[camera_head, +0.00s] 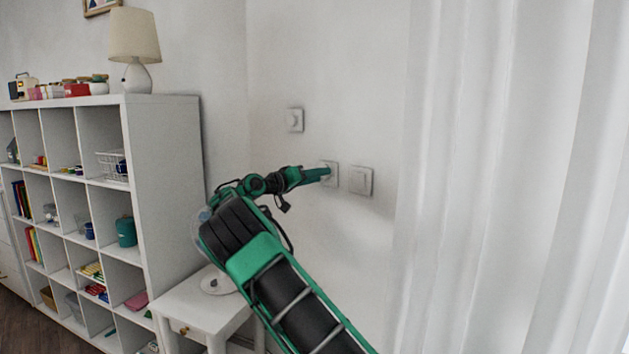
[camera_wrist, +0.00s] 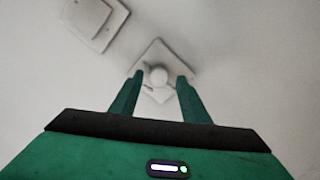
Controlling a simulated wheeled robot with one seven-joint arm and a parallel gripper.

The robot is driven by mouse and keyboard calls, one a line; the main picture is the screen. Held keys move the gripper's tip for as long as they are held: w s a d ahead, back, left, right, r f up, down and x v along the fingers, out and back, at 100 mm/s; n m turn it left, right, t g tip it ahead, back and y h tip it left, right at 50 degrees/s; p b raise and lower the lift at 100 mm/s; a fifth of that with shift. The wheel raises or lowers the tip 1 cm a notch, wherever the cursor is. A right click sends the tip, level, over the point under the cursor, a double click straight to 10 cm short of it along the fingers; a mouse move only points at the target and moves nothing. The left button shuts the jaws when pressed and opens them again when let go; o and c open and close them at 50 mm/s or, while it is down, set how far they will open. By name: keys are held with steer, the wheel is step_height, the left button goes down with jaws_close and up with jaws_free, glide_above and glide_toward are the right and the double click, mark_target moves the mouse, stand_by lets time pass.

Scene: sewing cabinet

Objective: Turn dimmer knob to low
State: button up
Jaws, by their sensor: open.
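A white wall plate with a round knob (camera_wrist: 158,75) shows in the wrist view, between my fingertips. In the head view this plate (camera_head: 332,181) is partly hidden behind my gripper (camera_head: 325,173). My gripper is open, with one finger on each side of the knob. I cannot tell whether the fingers touch it. The knob's turn position is too small to read. A second square plate with a round knob (camera_head: 295,120) is higher up and to the left on the wall.
A flat switch plate (camera_head: 361,181) is just right of the knob plate; it also shows in the wrist view (camera_wrist: 92,20). White curtains (camera_head: 490,180) hang to the right. A white side table (camera_head: 205,308) and a cubby shelf (camera_head: 165,190) with a lamp (camera_head: 134,50) stand to the left.

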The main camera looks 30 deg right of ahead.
steer(key=shift+c, duration=0.5)
steer(key=c, duration=1)
steer(key=shift+o, duration=0.2)
steer(key=shift+a, duration=0.1)
